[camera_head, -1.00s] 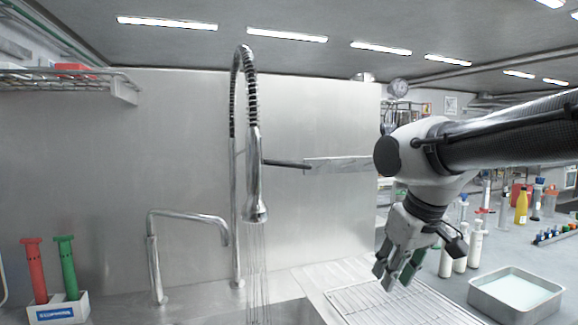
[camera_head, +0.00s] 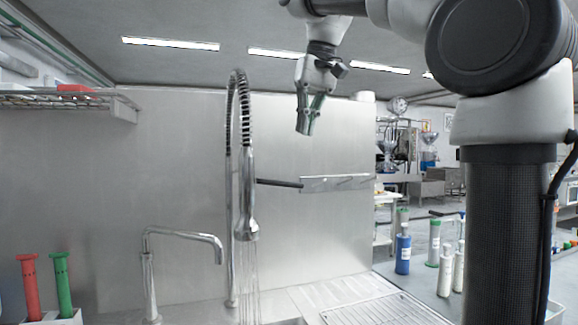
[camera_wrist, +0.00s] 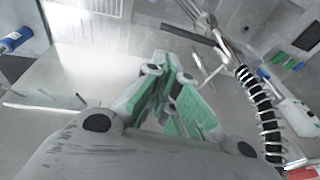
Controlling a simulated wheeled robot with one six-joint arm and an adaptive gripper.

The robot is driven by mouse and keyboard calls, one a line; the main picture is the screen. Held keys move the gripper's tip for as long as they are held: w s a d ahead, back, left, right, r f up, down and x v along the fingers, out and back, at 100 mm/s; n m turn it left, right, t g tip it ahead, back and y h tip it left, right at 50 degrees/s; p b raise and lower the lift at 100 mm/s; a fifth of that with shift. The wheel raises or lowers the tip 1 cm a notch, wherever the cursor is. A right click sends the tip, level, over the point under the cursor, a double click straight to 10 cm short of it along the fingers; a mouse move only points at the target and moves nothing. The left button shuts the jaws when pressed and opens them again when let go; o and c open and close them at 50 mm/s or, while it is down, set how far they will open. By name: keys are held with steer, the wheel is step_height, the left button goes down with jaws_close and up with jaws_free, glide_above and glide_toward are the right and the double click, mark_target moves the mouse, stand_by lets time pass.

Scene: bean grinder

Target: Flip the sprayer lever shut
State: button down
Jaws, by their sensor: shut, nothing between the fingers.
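The sprayer (camera_head: 246,205) hangs from a tall spring-wound faucet (camera_head: 231,130) over the sink in the head view, with water streaming from its head. A dark bar (camera_head: 278,183), which looks like its lever, sticks out nearly level to the right of the sprayer. My gripper (camera_head: 308,130) is shut and empty, fingers pointing down, above and to the right of the lever and apart from it. In the wrist view, the gripper fingers (camera_wrist: 158,95) are in the middle, with the sprayer (camera_wrist: 213,32) and dark lever (camera_wrist: 183,38) beyond them and the spring hose (camera_wrist: 258,110) at the right.
A lower bent tap (camera_head: 185,233) stands left of the sprayer. Red (camera_head: 30,288) and green tubes (camera_head: 63,285) stand at lower left. A drying rack (camera_head: 380,310) is at lower right.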

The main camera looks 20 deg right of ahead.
steer(key=r, duration=0.1)
steer(key=w+a+r, duration=0.1)
steer(key=a+r, duration=0.1)
steer(key=shift+w+a+r, duration=0.15)
steer(key=shift+w+r, duration=0.2)
glide_above(280, 184)
steer(key=w+d, duration=0.3)
steer(key=w, duration=0.2)
step_height(280, 184, down, 9)
steer(key=shift+s+a+f, duration=0.15)
steer(key=shift+s+f, duration=0.25)
steer(key=shift+f, duration=0.25)
steer(key=shift+s+a+f, duration=0.15)
steer(key=shift+s+f, duration=0.25)
steer(key=shift+f, duration=0.3)
steer(key=shift+s+a+f, duration=0.15)
steer(key=shift+s+f, duration=0.25)
steer(key=shift+f, duration=0.25)
